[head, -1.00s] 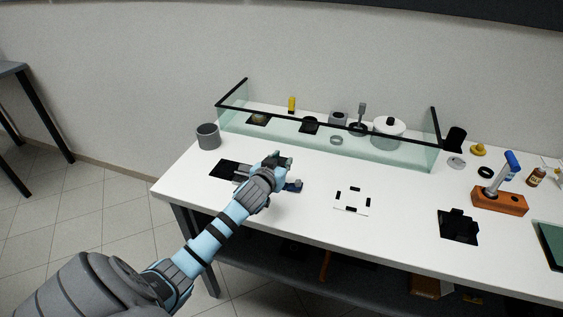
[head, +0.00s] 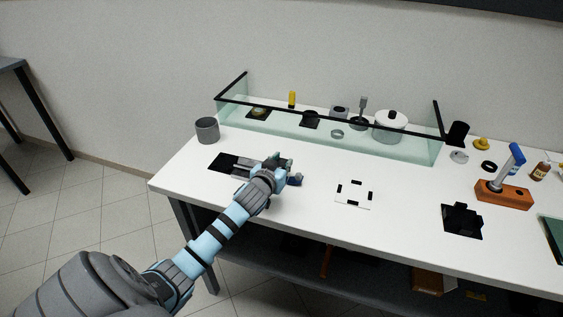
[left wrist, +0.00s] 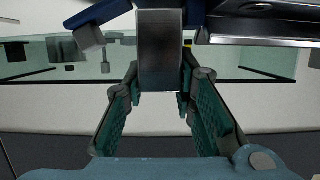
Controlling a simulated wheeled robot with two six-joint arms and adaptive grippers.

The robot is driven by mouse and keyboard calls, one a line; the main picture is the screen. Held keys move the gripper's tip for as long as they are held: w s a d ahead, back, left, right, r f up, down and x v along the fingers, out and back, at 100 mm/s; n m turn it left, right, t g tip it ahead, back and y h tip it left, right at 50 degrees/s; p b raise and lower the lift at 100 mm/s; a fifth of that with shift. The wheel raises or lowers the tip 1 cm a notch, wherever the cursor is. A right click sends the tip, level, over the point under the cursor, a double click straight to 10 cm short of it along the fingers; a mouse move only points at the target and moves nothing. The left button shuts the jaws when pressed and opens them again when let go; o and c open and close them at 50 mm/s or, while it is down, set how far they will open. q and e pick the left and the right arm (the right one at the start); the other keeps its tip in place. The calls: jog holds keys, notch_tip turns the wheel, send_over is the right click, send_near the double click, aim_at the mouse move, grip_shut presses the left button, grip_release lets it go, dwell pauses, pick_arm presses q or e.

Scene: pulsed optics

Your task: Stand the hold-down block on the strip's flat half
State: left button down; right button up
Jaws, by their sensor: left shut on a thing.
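My left gripper (head: 277,163) is over a low grey-and-blue fixture at the front left of the table, at the right of a black mat (head: 222,161). In the left wrist view the left gripper (left wrist: 160,97) has its green-padded fingers on either side of a dark grey block (left wrist: 160,48), shut on it. This looks like the hold-down block. Blue parts (left wrist: 98,14) and a metal bar (left wrist: 262,26) of the fixture show close beside it. I cannot make out the strip or its flat half, nor whether the block touches anything. My right gripper is not in view.
A clear screen with a black rim (head: 330,119) runs behind the work area, with small parts behind it. A grey cup (head: 207,131) stands at left. A white plate with black marks (head: 355,194) lies to the right, and an orange block (head: 503,195) is further right.

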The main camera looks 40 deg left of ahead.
pick_arm(q)
jog(key=shift+f, duration=0.25)
dwell(0.7)
jog(key=c, duration=1.2)
grip_release()
jog(key=shift+c, duration=0.2)
jog(key=shift+d, duration=0.1)
jog(key=shift+s+f, duration=0.1)
jog(key=v, duration=1.2)
